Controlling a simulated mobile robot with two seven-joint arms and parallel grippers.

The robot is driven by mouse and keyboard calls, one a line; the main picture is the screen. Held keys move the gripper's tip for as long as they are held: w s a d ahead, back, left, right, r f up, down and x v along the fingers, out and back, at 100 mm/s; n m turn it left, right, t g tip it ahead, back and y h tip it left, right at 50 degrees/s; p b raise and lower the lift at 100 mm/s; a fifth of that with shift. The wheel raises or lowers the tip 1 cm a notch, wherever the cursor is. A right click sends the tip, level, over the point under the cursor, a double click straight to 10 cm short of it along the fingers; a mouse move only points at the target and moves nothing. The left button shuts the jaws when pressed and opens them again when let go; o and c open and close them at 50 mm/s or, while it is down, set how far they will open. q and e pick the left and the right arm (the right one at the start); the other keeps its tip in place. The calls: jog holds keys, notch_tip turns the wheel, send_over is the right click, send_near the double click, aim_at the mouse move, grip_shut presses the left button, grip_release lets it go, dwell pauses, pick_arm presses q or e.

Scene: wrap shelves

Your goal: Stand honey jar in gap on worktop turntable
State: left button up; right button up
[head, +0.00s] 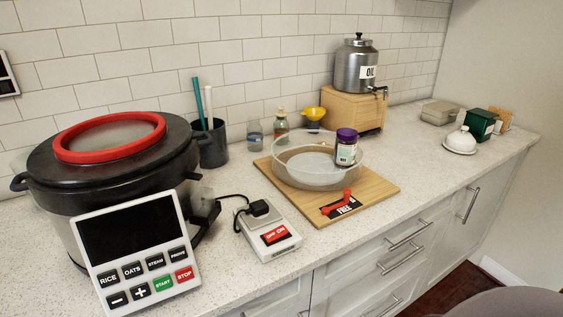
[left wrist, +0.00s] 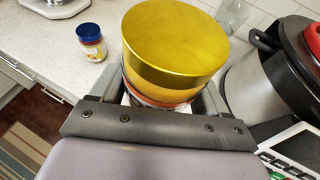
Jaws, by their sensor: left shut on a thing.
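In the left wrist view, a jar with a wide gold lid (left wrist: 175,42) and an amber body fills the middle; it looks like the honey jar. My left gripper (left wrist: 160,100) is shut on it, one finger on each side; the jar's lower part is mostly hidden. In the head view, the round clear-walled turntable (head: 300,180) sits on a wooden board (head: 380,190). A dark jar with a purple lid (head: 346,148) stands at its right side; the rest of its inside looks empty. A red lever (head: 337,204) beside a "FREE" label is at the board's front. Neither gripper shows in the head view.
A large cooker (head: 115,165) with a control panel (head: 138,255) stands at left. A small box with a red switch (head: 268,236) is left of the board. An oil dispenser (head: 356,68) stands behind. In the left wrist view, a blue-lidded jar (left wrist: 91,42) stands on the worktop.

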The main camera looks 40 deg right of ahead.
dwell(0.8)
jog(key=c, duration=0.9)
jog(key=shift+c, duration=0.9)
pick_arm(q)
jog(key=s+d+f+m+h, duration=0.1)
jog(key=d+f, duration=0.3)
jog(key=f, duration=0.4)
jog(key=s+d+f+m+h, duration=0.2)
jog(key=s+d+f+h, duration=0.1)
jog(key=f, duration=0.6)
jog(key=shift+s+d+f+m+t, duration=0.15)
jog(key=shift+s+d+m+t, duration=0.25)
jog(key=shift+s, duration=0.4)
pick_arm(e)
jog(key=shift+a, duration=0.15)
